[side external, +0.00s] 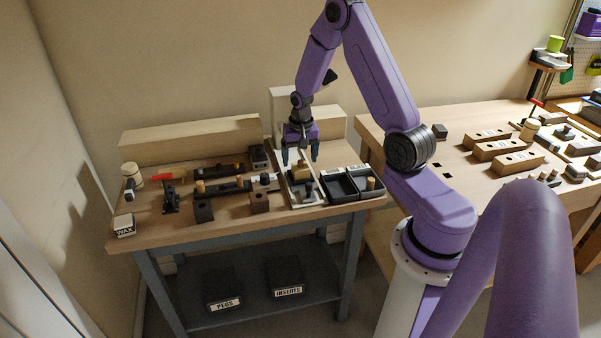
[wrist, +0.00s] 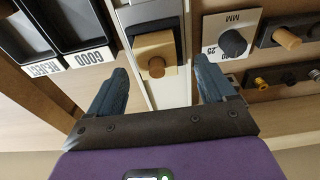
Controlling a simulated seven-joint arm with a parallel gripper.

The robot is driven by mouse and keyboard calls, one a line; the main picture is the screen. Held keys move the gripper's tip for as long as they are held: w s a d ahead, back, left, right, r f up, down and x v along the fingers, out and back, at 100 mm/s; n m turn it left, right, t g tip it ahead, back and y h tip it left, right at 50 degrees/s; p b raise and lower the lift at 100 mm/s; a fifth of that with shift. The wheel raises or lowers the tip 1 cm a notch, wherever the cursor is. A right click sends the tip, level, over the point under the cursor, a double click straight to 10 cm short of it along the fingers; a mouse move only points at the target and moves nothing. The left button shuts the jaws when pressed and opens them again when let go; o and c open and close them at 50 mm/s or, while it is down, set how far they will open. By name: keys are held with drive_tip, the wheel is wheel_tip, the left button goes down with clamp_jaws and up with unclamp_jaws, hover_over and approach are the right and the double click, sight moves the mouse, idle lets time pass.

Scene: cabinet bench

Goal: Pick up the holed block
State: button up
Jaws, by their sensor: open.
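A light wooden block (wrist: 147,47) with a brown round spot, a hole or a peg end, sits on a grey plate of a pale fixture in the wrist view. In the side view a light wooden block (side external: 301,172) shows on the fixture, just below my gripper. My gripper (side external: 300,160) points down over it with its jaws open. In the wrist view the blue fingers of my gripper (wrist: 160,70) stand apart on either side of the block's line, with nothing between them. Whether they are level with the block, I cannot tell.
Two black trays (side external: 338,187) with labels are right of the fixture; they show at the wrist view's left (wrist: 78,22). A plate with a dark knob (wrist: 232,43) lies on the other side.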

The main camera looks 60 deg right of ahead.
sight(301, 161)
drive_tip(key=shift+d+f, duration=0.15)
drive_tip(key=shift+f, duration=0.8)
drive_tip(key=shift+d+f, duration=0.1)
drive_tip(key=shift+f, duration=0.8)
drive_tip(key=c, duration=1.1)
